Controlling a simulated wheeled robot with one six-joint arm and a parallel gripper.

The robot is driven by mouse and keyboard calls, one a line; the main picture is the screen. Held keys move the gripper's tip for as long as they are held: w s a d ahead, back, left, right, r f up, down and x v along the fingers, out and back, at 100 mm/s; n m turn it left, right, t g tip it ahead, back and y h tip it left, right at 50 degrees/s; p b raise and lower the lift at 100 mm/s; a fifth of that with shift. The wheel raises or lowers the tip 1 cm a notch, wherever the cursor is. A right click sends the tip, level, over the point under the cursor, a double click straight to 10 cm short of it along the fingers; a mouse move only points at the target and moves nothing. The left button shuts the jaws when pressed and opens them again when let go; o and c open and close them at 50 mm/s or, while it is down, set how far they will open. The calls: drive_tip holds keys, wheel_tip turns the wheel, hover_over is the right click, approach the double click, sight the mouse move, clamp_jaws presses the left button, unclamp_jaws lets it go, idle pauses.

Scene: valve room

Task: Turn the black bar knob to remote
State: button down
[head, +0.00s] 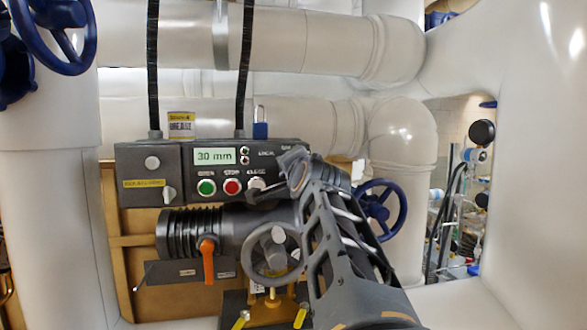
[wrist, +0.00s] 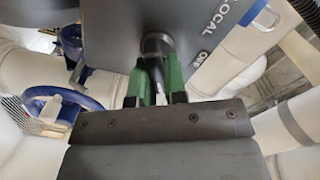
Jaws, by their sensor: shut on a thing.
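The grey control box (head: 222,160) shows in the head view with a lit display reading 30 mm. My gripper (head: 293,164) is at the right part of its front face and covers that part. In the wrist view, the green fingers of my gripper (wrist: 156,72) are shut on the black bar knob (wrist: 154,46), one finger on each side. The labels LOCAL and OFF show beside the knob there. The knob is hidden behind my gripper in the head view. No remote label shows, and I cannot tell exactly where the knob points.
A green button (head: 206,187) and a red button (head: 232,187) sit left of my gripper. Below the box are an orange lever (head: 208,262) and a grey handwheel (head: 274,254). A blue handwheel (head: 379,208) is close on the right. White pipes run behind.

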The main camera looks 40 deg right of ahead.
idle(0.4)
drive_tip(key=c, duration=1.1)
unclamp_jaws()
drive_tip(key=shift+c, duration=0.2)
